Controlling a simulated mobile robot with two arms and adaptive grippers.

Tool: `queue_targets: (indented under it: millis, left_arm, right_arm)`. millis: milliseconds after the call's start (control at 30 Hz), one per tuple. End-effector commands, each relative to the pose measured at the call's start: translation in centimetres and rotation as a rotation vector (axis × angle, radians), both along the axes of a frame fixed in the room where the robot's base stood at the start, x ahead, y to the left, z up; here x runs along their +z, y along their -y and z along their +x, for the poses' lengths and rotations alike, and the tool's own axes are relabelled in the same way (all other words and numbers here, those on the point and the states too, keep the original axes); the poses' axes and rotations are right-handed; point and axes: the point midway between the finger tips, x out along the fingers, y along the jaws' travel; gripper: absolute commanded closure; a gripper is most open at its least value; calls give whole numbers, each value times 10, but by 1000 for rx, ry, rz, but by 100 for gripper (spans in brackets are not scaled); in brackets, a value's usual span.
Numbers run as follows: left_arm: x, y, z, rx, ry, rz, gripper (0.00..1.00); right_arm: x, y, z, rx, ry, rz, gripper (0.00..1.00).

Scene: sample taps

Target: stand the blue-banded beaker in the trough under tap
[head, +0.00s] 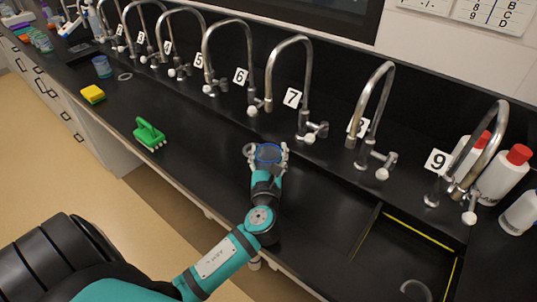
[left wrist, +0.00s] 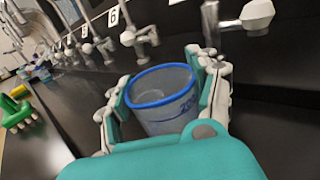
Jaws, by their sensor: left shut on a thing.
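My left gripper (head: 267,151) is shut on a beaker with a blue rim band (head: 268,154), upright over the black counter in front of taps 6 and 7. In the left wrist view the beaker (left wrist: 160,107) is grey and see-through with blue markings, between the two fingers (left wrist: 162,92). I cannot tell whether its base touches the counter. Tap 6 (head: 228,60), tap 7 (head: 290,85) and tap 9 (head: 480,150) are tall curved metal spouts along the back. A sunken trough edged with yellow (head: 421,230) lies at the lower right. My right gripper is not in view.
A green brush (head: 149,134) and a yellow sponge (head: 93,94) lie on the counter to the left. Another bluish cup (head: 102,67) stands farther back beside a ring (head: 125,77). White bottles with red caps (head: 503,174) stand at the right. Counter between brush and gripper is clear.

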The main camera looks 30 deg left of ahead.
Motion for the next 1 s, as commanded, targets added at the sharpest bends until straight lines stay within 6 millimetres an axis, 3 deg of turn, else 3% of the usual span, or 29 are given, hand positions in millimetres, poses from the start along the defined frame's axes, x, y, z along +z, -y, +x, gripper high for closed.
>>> queue_targets:
  millis: [367, 400, 567, 900, 1000]
  left_arm:
    - [-5, 1, 0, -1, -1, 1, 64]
    - [-4, 1, 0, -1, 0, 0, 35]
    - [-4, 1, 0, -1, 0, 0, 14]
    - [1, 1, 0, -1, 1, 0, 14]
    - [-3, 7, -11, -3, -2, -1, 14]
  right_arm:
    - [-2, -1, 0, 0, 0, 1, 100]
    - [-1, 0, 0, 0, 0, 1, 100]
    - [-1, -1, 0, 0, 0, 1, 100]
    - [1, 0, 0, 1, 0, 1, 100]
    - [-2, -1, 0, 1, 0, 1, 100]
